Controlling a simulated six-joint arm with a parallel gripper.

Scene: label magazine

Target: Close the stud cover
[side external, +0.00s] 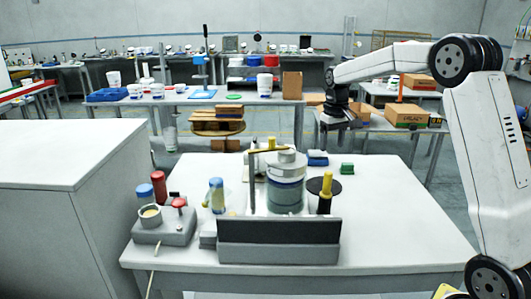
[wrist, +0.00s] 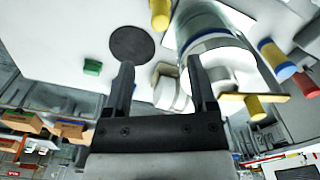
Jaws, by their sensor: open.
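My gripper (wrist: 160,68) is open and empty, its two dark fingers apart in the wrist view. In the side view it hangs at the end of my arm (side external: 334,116), above and behind the worktable's far edge, clear of everything. A grey-green drum with a white top (side external: 285,185) stands mid-table; it also shows in the wrist view (wrist: 205,35). A yellowish bar (side external: 268,150) is at its top, with a yellow knob (wrist: 257,108) at the bar in the wrist view. I cannot tell which part is the stud cover or how it stands.
A black disc (side external: 316,186) with a yellow post (side external: 326,184) stands right of the drum. A dark panel on a grey block (side external: 280,250) is in front. Red, blue-capped and yellow-topped items (side external: 158,186) stand left. A green block (side external: 347,168) lies at the back. The table's right side is clear.

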